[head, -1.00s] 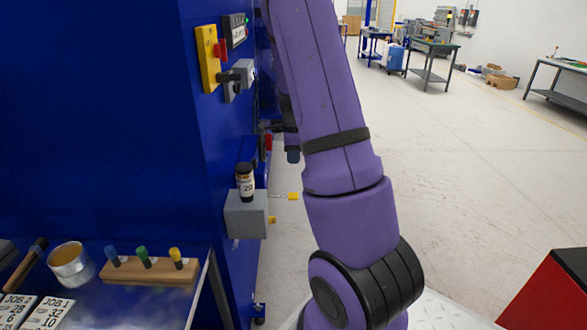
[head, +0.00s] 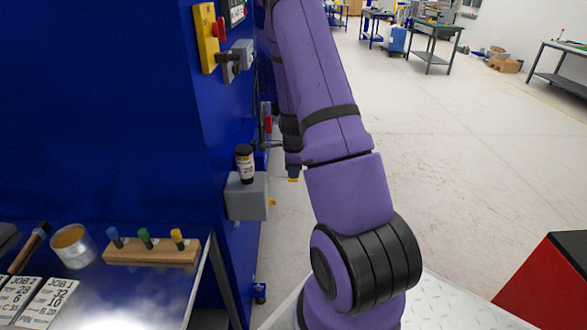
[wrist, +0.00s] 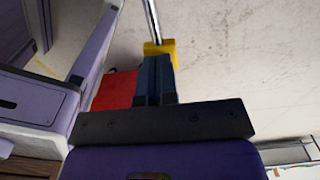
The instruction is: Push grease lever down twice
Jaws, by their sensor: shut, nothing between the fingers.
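The grease unit is a grey box (head: 247,197) on the side of the blue machine, with a dark bottle (head: 245,165) marked 20 on top. The lever's yellow handle (head: 293,180) sticks out to the right of the box in the head view. My gripper (head: 293,172) is shut and empty, its dark fingertips right at the top of that handle. In the wrist view the yellow handle (wrist: 160,47) on its metal rod (wrist: 152,20) lies at the tips of my shut fingers. I cannot tell whether they touch.
The blue machine (head: 110,110) stands close on the left, with a yellow and red switch (head: 207,38). A bench with a can (head: 72,245) and coloured pegs (head: 150,250) is at lower left. Open floor lies right.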

